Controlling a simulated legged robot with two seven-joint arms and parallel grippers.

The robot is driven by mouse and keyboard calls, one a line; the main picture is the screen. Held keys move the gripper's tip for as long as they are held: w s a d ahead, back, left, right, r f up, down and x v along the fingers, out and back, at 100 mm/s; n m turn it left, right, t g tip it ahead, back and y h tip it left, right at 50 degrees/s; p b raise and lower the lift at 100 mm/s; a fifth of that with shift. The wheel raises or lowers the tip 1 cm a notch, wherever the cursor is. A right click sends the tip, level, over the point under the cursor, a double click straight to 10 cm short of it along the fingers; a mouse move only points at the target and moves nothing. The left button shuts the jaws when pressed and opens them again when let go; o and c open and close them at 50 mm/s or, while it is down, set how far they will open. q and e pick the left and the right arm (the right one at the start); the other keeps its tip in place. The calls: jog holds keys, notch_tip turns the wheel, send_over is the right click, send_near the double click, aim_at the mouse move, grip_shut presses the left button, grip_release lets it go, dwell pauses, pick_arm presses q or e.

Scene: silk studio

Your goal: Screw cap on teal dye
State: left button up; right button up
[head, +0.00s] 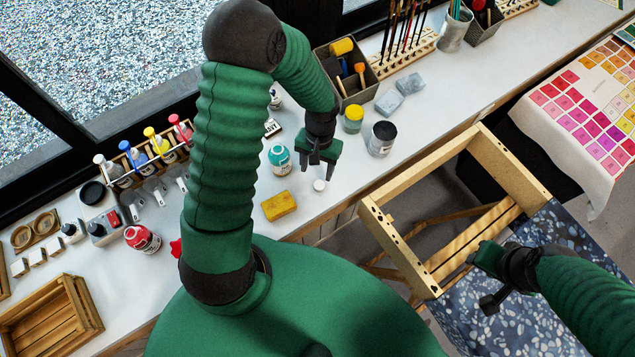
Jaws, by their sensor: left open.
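The teal dye bottle (280,161) stands upright on the white counter, left of my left gripper. It is teal with a pale label; whether its mouth is open is too small to tell. A small white cap (319,186) lies on the counter near the front edge, right of the bottle. My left gripper (318,168) points down, open and empty, with its fingertips just above the cap in the picture. My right gripper (476,284) is at the lower right, over the wooden frame and speckled blue cloth, away from the bottle; its finger opening is unclear.
A yellow sponge (279,206) lies close in front of the bottle. A yellow-lidded jar (352,119) and a dark-topped grey jar (381,139) stand to the right. A red bottle (142,238) stands at the left. The wooden frame (398,241) borders the counter's front.

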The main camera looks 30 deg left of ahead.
aim_at(319, 184)
pick_arm(q)
jog(key=shift+f, duration=0.45)
jog(key=shift+s+d, duration=0.1)
jog(key=shift+d, duration=0.55)
notch_tip(319, 184, down, 5)
jog(key=shift+s+r+p, duration=0.15)
jog(key=shift+p, duration=0.4)
jog(key=shift+a+f, duration=0.2)
jog(key=shift+f, duration=0.05)
jog(key=shift+d, duration=0.1)
jog(key=shift+d, duration=0.1)
jog(key=shift+d+r, duration=0.1)
jog(key=shift+c, duration=1.8)
grip_shut()
